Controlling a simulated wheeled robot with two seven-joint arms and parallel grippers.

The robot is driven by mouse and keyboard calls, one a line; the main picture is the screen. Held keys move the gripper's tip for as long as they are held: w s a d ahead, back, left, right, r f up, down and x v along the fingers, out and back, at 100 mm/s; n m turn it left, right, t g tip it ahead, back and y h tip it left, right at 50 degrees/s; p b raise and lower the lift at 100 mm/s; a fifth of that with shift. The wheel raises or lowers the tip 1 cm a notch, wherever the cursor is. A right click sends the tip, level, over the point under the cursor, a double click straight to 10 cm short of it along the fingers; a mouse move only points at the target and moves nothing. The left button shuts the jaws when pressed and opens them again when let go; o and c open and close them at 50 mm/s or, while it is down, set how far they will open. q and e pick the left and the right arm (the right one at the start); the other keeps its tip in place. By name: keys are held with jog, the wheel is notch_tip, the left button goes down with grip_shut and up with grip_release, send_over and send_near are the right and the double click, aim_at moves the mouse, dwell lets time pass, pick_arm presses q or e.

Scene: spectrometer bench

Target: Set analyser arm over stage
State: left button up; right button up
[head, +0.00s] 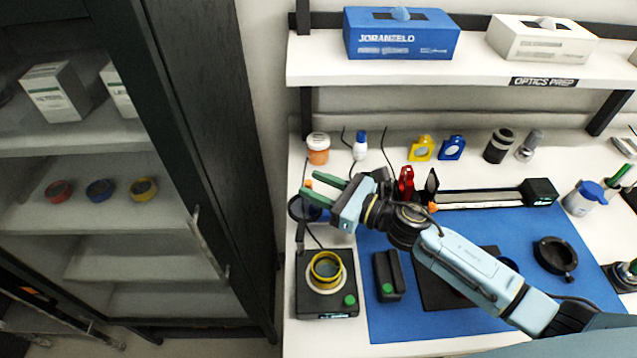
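A black instrument with a gold-ringed round stage (326,283) and a green button stands at the bench's front left. Behind it, a dark round head (298,208), which looks like the analyser arm, sits off to the back left of the stage, not over it. A small orange tip (308,183) shows just above that head. My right gripper (311,184) reaches in from the right with its green-tipped fingers apart. The orange tip appears between the fingertips; I cannot tell whether they touch it. The fingers partly hide the head. My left gripper is not in view.
A blue mat (380,325) holds a black block (388,276) and a black ring (555,257). An orange-filled jar (318,148), a white bottle (360,146) and yellow and blue holders stand behind. A dark glass cabinet (200,130) stands left. A shelf with boxes hangs above.

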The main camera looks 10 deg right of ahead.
grip_shut()
